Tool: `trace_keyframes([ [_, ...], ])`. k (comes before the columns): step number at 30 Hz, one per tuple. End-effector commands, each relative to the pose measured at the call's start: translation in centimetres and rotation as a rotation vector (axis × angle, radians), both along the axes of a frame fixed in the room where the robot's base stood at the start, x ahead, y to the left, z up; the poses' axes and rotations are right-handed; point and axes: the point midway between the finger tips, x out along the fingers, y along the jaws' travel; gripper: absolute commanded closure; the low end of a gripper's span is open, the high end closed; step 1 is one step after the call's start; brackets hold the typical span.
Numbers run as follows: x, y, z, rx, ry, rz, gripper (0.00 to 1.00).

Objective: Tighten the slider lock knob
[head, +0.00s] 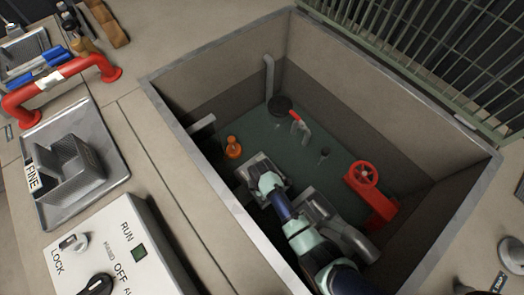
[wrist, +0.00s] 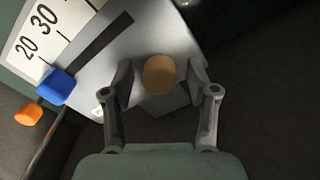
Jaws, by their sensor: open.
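In the wrist view, a round tan knob (wrist: 160,74) sits between the two fingertips of my gripper (wrist: 160,78), near the edge of a grey metal plate (wrist: 160,35). The fingers are open, one on each side of the knob; I cannot tell if either touches it. The plate carries a white scale (wrist: 45,38) marked 20 and 30 and a dark slot (wrist: 90,47). A blue block (wrist: 57,87) sits at the slot's lower left end. In the head view my arm reaches into the pit and hides the knob.
The pit's raised rim (head: 165,105) surrounds my arm. A panel (head: 125,255) marked LOCK, RUN and OFF stands outside at left. A green grille (head: 410,60) borders the upper right.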

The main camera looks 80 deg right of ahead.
Motion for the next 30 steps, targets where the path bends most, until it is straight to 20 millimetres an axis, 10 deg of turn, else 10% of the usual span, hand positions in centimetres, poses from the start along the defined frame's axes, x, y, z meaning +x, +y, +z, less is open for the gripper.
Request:
trace_keyframes([
  [12, 0.01, -0.01, 0.06, 0.000, 0.000, 0.000, 1.00],
  [30, 0.01, 0.00, 0.50, 0.001, 0.001, -0.213, 1.00],
])
